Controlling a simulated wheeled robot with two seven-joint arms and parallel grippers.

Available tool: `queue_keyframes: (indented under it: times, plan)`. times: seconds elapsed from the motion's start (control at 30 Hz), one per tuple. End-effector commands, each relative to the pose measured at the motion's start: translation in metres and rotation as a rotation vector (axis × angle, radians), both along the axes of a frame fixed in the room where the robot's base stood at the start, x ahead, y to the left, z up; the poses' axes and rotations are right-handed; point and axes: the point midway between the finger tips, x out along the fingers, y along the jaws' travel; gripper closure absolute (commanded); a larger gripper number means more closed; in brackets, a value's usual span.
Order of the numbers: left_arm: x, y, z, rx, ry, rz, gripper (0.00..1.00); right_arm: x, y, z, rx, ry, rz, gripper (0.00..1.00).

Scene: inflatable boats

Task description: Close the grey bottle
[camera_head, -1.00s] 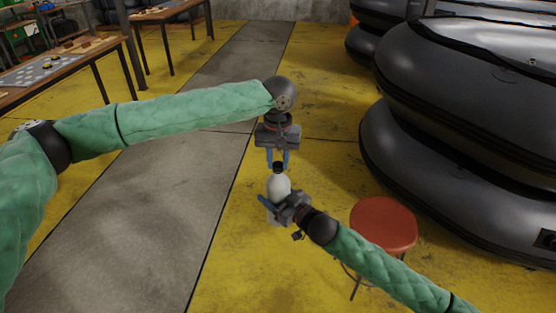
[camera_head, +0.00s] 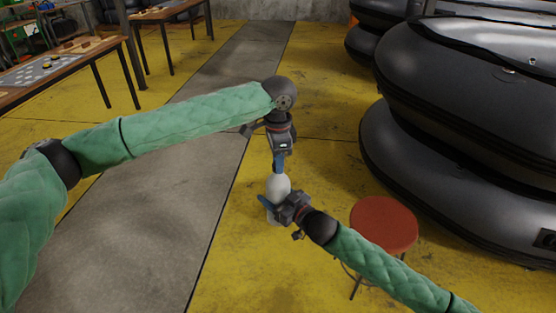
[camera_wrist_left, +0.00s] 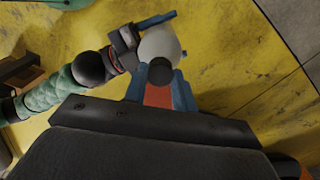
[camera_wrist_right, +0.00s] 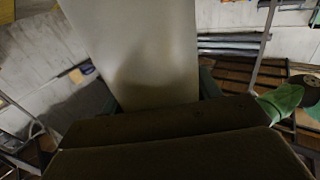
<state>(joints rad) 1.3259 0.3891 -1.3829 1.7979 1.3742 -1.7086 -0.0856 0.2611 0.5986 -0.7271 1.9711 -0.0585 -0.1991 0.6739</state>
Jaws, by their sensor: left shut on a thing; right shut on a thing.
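The grey bottle (camera_head: 278,184) stands upright, held in the air in front of me. My right gripper (camera_head: 270,206) is shut around its body. The pale bottle side (camera_wrist_right: 140,45) fills the upper middle of the right wrist view. My left gripper (camera_head: 279,168) points down from above and is shut on the dark cap at the bottle's top. In the left wrist view the round black cap (camera_wrist_left: 160,71) sits between the blue fingers, over the bottle's pale shoulder (camera_wrist_left: 160,43). In the head view the fingers hide the cap. I cannot tell how tightly it sits.
A red round stool (camera_head: 384,226) stands to the right, near my right forearm. Stacked dark inflatable boats (camera_head: 470,100) fill the right side. A table with small items (camera_head: 45,70) is at the far left.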

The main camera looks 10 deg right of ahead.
Motion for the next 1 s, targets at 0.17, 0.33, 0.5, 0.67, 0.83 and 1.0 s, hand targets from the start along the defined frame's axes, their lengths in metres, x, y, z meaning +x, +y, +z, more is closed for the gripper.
queue_keyframes:
  times: [0.17,0.33,0.5,0.67,0.83,1.0]
  plan:
    - [0.001,0.001,0.0,0.001,-0.001,-0.057,1.0,0.0,0.0,0.0,0.0,0.0,0.0,1.0]
    - [0.001,0.001,0.0,0.001,-0.001,-0.056,0.52,0.0,0.0,0.0,0.0,0.0,0.0,1.0]
    - [0.001,0.001,0.0,0.001,-0.001,-0.056,0.52,0.0,0.0,0.0,0.0,0.0,0.0,1.0]
    - [0.0,0.0,0.002,0.001,-0.001,-0.056,0.52,0.0,0.0,0.0,0.0,0.0,0.0,1.0]
    - [0.001,0.0,0.017,0.001,-0.002,-0.056,0.52,0.0,0.0,0.0,0.0,0.0,0.0,1.0]
    - [0.0,0.0,0.036,0.001,-0.001,-0.056,0.52,0.0,0.0,0.0,0.0,0.0,0.0,1.0]
